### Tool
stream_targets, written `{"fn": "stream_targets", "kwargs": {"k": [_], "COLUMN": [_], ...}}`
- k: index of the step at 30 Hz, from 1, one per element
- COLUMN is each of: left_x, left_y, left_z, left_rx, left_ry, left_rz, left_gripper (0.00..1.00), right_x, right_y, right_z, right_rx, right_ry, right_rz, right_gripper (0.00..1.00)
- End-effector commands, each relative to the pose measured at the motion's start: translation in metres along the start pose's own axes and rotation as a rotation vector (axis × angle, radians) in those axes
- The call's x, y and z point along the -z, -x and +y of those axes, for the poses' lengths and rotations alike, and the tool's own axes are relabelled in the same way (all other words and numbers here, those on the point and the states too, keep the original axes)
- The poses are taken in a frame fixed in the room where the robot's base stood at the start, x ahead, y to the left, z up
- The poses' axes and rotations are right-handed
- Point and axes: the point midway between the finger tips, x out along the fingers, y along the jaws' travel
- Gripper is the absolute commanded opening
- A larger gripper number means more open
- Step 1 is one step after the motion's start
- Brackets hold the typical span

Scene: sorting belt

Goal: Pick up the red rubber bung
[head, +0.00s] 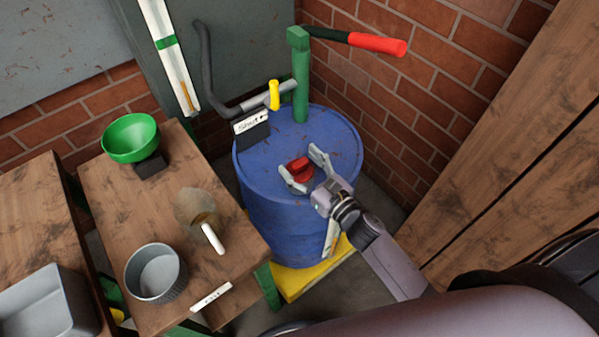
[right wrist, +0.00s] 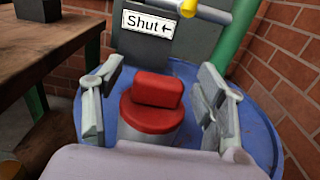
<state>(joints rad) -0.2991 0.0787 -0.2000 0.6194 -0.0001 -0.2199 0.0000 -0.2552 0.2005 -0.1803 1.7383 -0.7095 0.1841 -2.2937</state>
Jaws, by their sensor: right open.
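The red rubber bung (head: 300,166) sits on top of the blue drum (head: 262,215), near the middle of its lid. In the right wrist view the bung (right wrist: 155,102) has a round base with a block-shaped grip on top, and it stands on a short grey collar (right wrist: 150,136). My right gripper (head: 305,168) is open, with one finger on each side of the bung. In the right wrist view its fingers (right wrist: 157,108) show a clear gap on both sides of the bung. My left gripper is not in view.
A green pump post (head: 300,80) with a red-handled lever (head: 378,43) rises behind the bung. A "Shut" sign (head: 251,122) stands at the drum's left rim. A wooden table (head: 110,205) at left holds a green bowl (head: 130,137) and a grey pot (head: 154,272). Brick wall (head: 400,95) lies behind.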

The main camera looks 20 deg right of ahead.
Motion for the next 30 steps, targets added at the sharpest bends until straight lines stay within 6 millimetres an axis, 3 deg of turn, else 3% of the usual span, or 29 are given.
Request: {"fn": "stream_targets", "kwargs": {"k": [10, 30], "left_x": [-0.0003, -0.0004], "left_y": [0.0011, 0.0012], "left_z": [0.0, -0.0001], "left_rx": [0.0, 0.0], "left_ry": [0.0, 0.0], "left_rz": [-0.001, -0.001], "left_gripper": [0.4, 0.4], "right_x": [0.0007, 0.0006], "right_y": [-0.0076, -0.0074], "right_z": [0.0, 0.0], "right_rx": [0.0, 0.0], "right_ry": [0.001, 0.001], "right_rz": [0.001, 0.001], "right_gripper": [0.64, 0.2]}}
